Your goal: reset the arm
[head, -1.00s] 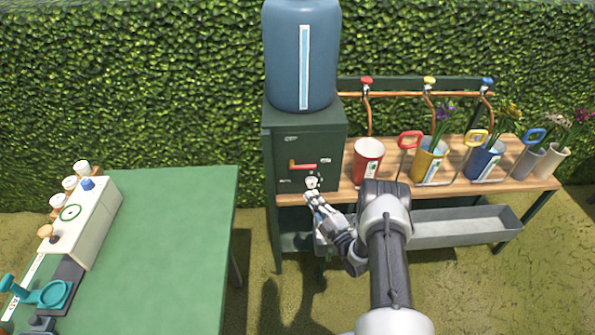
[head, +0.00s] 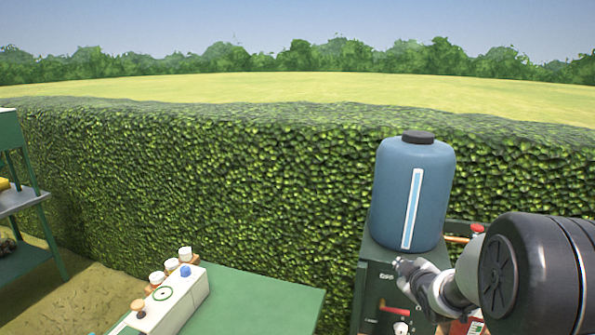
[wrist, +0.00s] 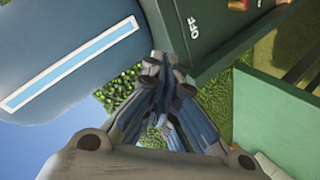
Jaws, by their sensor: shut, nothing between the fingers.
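My gripper (head: 402,268) is shut and empty in the head view, in front of the green cabinet (head: 376,262) and just below the blue water tank (head: 415,185). In the wrist view the fingers of my gripper (wrist: 165,72) are together with nothing between them. The blue tank (wrist: 75,60) with its pale level strip fills the upper left there, and the cabinet face with the word OFF (wrist: 200,30) is at the top. My arm covers the right of the head view and hides most of the bench beside the cabinet.
A green table (head: 265,298) with a cream dispenser box (head: 180,300) stands at lower left. A red lever (head: 388,306) and a white knob (head: 401,328) are on the cabinet front. A hedge (head: 230,180) runs behind everything. A shelf rack (head: 30,205) stands at far left.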

